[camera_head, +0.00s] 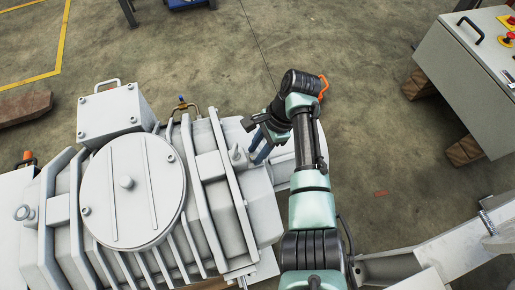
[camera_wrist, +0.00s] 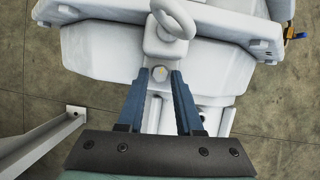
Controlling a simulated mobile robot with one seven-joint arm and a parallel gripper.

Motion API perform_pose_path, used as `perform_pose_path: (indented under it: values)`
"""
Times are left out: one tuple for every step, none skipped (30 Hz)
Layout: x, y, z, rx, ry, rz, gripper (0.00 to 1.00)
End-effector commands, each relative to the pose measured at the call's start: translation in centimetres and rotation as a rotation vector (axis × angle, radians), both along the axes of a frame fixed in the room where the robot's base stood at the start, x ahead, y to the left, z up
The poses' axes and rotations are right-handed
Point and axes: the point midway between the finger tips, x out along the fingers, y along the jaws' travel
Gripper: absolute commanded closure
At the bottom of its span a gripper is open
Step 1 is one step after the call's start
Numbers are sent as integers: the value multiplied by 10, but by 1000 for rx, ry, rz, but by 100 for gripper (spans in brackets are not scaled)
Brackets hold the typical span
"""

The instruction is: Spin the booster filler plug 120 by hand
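The filler plug (camera_wrist: 159,73) shows in the wrist view as a small grey hex head with a yellowish mark on a light grey block of the white vacuum booster (camera_wrist: 112,45). My gripper (camera_wrist: 159,76) has its two blue fingers apart. The fingertips lie to the left and right of the plug in the picture, with a narrow gap showing on each side. How far the tips are from it in depth is unclear. In the head view my gripper (camera_head: 258,158) points at the right end of the booster (camera_head: 226,205); I cannot make out the plug there.
A lifting eye (camera_wrist: 174,20) stands just beyond the plug in the wrist view. The booster's ribs and round cover (camera_head: 135,190) fill the left of the head view. A control cabinet (camera_head: 465,75) stands at the upper right. Concrete floor between is mostly clear.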

Motion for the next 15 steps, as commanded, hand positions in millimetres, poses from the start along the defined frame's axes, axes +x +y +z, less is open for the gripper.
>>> perform_pose_path:
  values:
    - [0,0,0,0,0,0,76]
    - [0,0,0,0,0,0,81]
    - [0,0,0,0,0,0,88]
    - [0,0,0,0,0,0,94]
    - [0,0,0,0,0,0,99]
    - [0,0,0,0,0,0,100]
    - [0,0,0,0,0,0,100]
    - [0,0,0,0,0,0,100]
    - [0,0,0,0,0,0,100]
    - [0,0,0,0,0,0,100]
    - [0,0,0,0,0,1,100]
    - [0,0,0,0,0,3,100]
    - [0,0,1,-1,-1,9,100]
    - [1,0,1,-1,0,18,100]
    - [1,0,1,-1,0,37,100]
